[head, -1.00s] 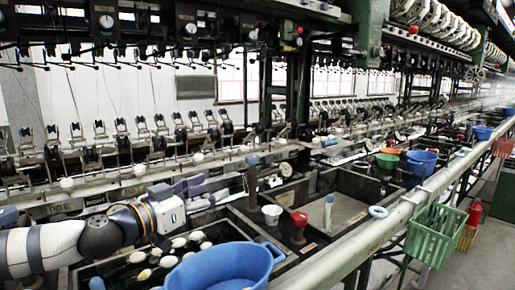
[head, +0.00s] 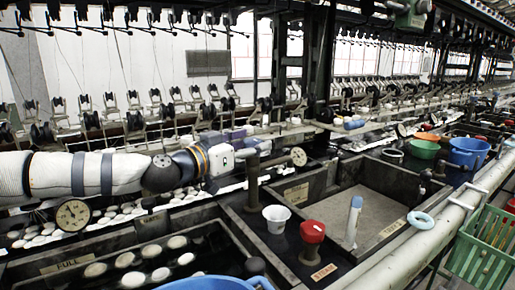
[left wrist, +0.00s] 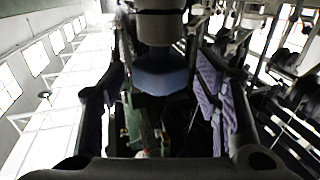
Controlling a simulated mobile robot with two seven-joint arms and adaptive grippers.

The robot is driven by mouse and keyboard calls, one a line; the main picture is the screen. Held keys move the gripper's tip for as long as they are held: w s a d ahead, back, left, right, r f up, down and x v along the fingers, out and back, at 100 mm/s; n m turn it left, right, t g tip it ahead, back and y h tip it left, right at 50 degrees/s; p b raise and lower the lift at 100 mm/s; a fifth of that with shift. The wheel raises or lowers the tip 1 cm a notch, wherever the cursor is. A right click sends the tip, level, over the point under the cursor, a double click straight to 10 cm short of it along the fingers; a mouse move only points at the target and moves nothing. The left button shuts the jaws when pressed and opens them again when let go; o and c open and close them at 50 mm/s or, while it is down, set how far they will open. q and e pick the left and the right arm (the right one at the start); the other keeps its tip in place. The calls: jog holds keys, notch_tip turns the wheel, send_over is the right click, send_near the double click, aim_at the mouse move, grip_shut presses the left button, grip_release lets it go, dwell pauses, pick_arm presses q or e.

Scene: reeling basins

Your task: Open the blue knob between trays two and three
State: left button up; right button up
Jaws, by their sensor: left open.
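The blue knob (head: 253,143) tops a dark upright post in the head view, beside the wall between the cocoon basin and the grey tray. My left gripper (head: 240,136) reaches in from the left at the knob's height, partly hidden by its own wrist. In the left wrist view the blue knob (left wrist: 160,75) lies between the two spread fingers, whose purple pads flank it with gaps. The left gripper (left wrist: 160,95) is open and holds nothing. My right gripper is not in view.
A red knob (head: 313,232) and a white cup (head: 276,218) stand in front of the post. A gauge (head: 298,156) sits just right of it. A blue tub (head: 215,284) is at the bottom edge.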

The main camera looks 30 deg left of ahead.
pick_arm(q)
jog(key=shift+w+d, duration=0.1)
jog(key=shift+w, duration=0.3)
jog(key=shift+w+r, duration=0.1)
jog(key=shift+r, duration=0.15)
